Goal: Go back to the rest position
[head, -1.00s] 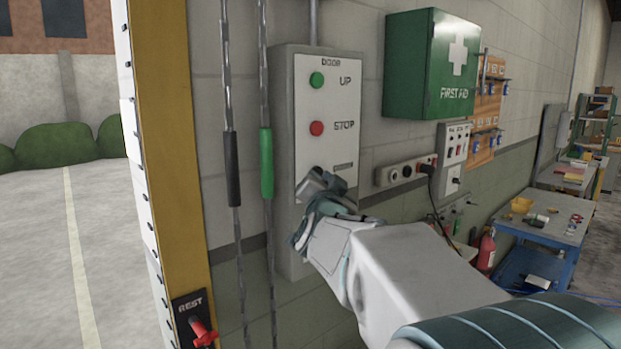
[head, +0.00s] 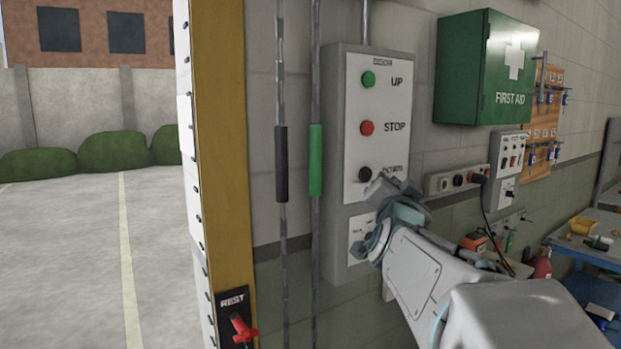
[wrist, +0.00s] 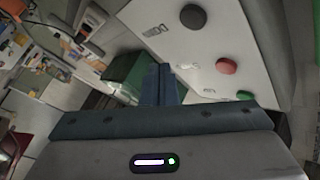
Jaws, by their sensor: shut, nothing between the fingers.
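My gripper (head: 385,195) is shut and empty, in front of the lower part of the grey door control box (head: 340,262). In the head view it partly covers the DOWN label, just below the black button (head: 365,174). The green UP button (head: 368,79) and red STOP button (head: 367,128) show clear above it. In the wrist view my shut fingers (wrist: 158,85) point past the box's panel, with the black button (wrist: 193,17), red button (wrist: 226,66) and green button (wrist: 243,96) beside them. I cannot tell whether the fingers touch the box.
A yellow door post (head: 222,150) and two hanging chains with a black handle (head: 281,163) and a green handle (head: 316,160) stand left of the box. A red REST lever (head: 242,330) is low on the post. A first aid cabinet (head: 460,70), sockets and a blue workbench (head: 590,262) are to the right.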

